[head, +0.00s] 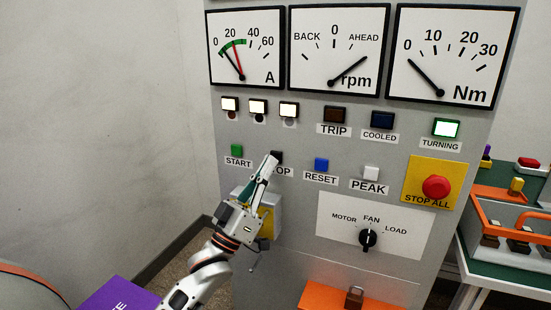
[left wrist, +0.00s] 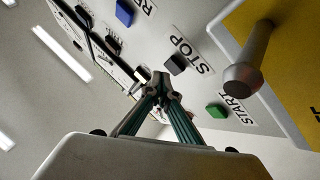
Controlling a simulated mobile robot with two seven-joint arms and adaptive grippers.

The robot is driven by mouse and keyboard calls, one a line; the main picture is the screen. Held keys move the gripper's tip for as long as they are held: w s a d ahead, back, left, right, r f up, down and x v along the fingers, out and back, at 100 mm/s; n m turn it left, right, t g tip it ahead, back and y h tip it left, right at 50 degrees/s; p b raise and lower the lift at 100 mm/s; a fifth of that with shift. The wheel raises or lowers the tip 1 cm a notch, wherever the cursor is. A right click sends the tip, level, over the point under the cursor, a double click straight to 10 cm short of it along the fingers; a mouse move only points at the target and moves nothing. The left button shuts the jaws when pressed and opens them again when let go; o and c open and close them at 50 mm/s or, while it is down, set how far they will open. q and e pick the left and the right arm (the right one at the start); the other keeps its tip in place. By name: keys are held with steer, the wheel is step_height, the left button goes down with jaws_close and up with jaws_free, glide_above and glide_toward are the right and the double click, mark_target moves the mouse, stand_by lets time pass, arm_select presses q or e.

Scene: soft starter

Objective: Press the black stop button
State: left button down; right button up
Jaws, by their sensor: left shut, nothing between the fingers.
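The black stop button (head: 277,156) is on the grey panel, in the row between the green START button (head: 236,150) and the blue RESET button (head: 321,165). My left gripper (head: 271,160) is shut and empty, its fingertips at the stop button and covering part of it and its label. In the left wrist view the black button (left wrist: 175,64) shows beside the STOP label, just beyond the shut fingertips (left wrist: 162,80). I cannot tell whether they touch. The green button (left wrist: 216,110) is to their right. My right gripper is not in view.
A box with a yellow face and grey handle (left wrist: 250,62) juts out below START. The red STOP ALL button (head: 436,187), a white PEAK button (head: 371,173) and a rotary knob (head: 368,238) are to the right. The TURNING lamp (head: 445,128) is lit.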

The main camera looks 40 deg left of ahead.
arm_select(q)
steer(key=shift+w+r, duration=0.1)
steer(key=shift+w, duration=0.05)
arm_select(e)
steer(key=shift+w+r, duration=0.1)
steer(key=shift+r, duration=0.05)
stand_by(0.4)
arm_select(q)
steer(key=shift+w, duration=0.15)
steer(key=shift+w+a, duration=0.1)
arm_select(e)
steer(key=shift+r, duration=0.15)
